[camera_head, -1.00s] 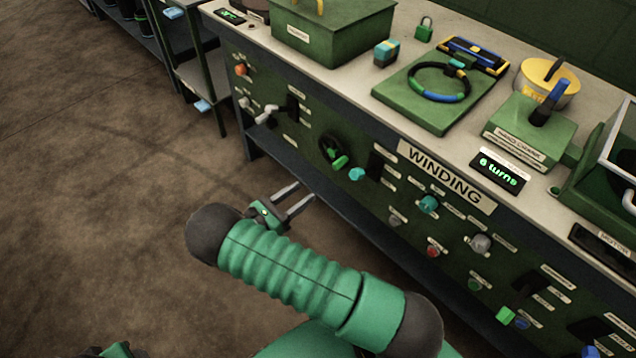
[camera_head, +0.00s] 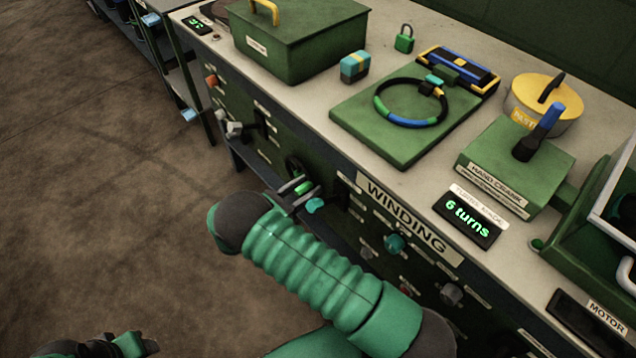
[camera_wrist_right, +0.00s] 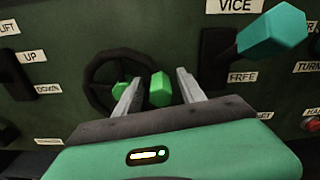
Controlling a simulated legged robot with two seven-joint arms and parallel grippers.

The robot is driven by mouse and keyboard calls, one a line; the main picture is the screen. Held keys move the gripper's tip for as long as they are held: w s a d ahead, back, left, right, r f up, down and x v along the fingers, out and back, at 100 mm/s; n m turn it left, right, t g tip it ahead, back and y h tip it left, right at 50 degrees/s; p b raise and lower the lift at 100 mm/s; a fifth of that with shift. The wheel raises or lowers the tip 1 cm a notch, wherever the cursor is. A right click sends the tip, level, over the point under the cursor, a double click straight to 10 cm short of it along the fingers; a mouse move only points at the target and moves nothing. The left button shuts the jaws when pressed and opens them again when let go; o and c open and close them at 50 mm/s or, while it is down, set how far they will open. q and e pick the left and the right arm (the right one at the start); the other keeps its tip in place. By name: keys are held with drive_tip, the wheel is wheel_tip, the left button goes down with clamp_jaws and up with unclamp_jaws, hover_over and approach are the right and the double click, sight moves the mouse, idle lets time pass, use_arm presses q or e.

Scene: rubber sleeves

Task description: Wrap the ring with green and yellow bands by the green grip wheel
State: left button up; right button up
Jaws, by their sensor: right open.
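The black ring (camera_head: 418,124) lies on a green plate (camera_head: 365,128) on the bench top, with green and blue bands and a yellow spot near its top right. The black wheel (camera_wrist_right: 93,72) is on the bench's front panel; its green grip (camera_wrist_right: 160,90) sticks out towards my right wrist camera. In the head view the grip (camera_head: 303,187) is partly hidden. My right gripper (camera_wrist_right: 158,80) is open, its fingers either side of the grip with a gap at each side. A part of my left arm (camera_head: 130,345) shows at the bottom left; its jaws are unclear.
A teal lever (camera_wrist_right: 272,30) by the FREE label is close to the right finger. The WINDING panel (camera_head: 410,218) has several knobs. A display (camera_head: 467,218) reads 6 turns. A hand crank box (camera_head: 515,165), a yellow tin (camera_head: 520,95) and a green box (camera_head: 300,50) stand on the bench.

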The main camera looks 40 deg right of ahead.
drive_tip(key=shift+a+r, duration=0.15)
drive_tip(key=shift+a, duration=0.3)
drive_tip(key=shift+c, duration=1)
drive_tip(key=shift+d, duration=0.4)
clamp_jaws()
drive_tip(key=shift+w+r, duration=0.1)
